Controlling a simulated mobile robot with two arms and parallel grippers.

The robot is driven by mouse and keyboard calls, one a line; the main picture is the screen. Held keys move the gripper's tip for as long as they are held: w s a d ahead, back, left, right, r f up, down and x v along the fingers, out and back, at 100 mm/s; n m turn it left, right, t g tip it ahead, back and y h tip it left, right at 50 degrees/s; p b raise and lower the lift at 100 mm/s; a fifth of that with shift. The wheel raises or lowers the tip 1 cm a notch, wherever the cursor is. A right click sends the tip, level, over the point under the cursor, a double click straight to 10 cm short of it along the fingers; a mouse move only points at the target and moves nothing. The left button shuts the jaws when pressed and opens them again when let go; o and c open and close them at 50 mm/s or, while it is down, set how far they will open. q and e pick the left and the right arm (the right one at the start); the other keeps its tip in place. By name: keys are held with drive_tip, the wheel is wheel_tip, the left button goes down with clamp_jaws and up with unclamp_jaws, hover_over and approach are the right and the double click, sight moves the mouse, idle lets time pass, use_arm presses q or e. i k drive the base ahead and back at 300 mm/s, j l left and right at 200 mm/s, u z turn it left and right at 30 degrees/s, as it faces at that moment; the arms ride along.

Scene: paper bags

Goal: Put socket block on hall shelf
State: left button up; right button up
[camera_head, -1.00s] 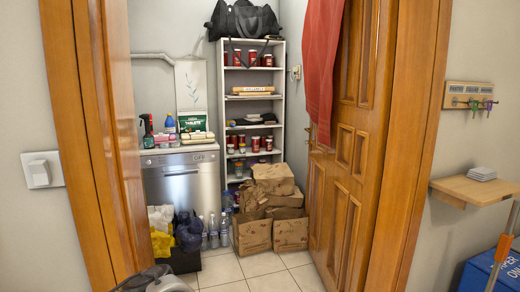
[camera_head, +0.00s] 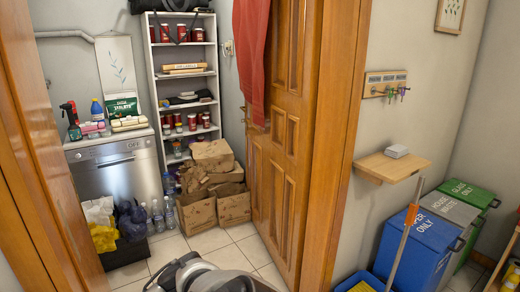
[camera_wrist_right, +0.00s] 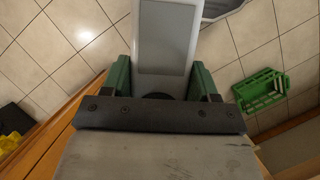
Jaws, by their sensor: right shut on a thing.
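The hall shelf (camera_head: 380,170) is a small wooden board on the wall right of the door frame in the head view. A short stack of flat white pieces (camera_head: 396,151) sits on it. In the right wrist view my right gripper (camera_wrist_right: 162,70) has green fingers shut on a long pale block with a grey panel (camera_wrist_right: 168,45), which I take for the socket block. No sockets show on its visible face. It is above the tiled floor, apart from the hall shelf. My left gripper is in neither current view.
Blue (camera_head: 408,250), grey (camera_head: 449,216) and green (camera_head: 466,194) bins stand below and right of the shelf. A pole (camera_head: 404,235) leans in front. The wooden door (camera_head: 290,140) stands open. A green crate (camera_wrist_right: 262,90) is on the floor.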

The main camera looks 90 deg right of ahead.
sight(403, 167)
drive_tip(key=k+l+z, duration=0.2)
drive_tip(key=z, duration=0.25)
drive_tip(key=k+l+z, duration=0.2)
drive_tip(key=z, duration=0.25)
drive_tip(key=k+l+z, duration=0.1)
drive_tip(key=l+z, duration=0.6)
drive_tip(key=z, duration=0.15)
drive_tip(key=k, duration=0.05)
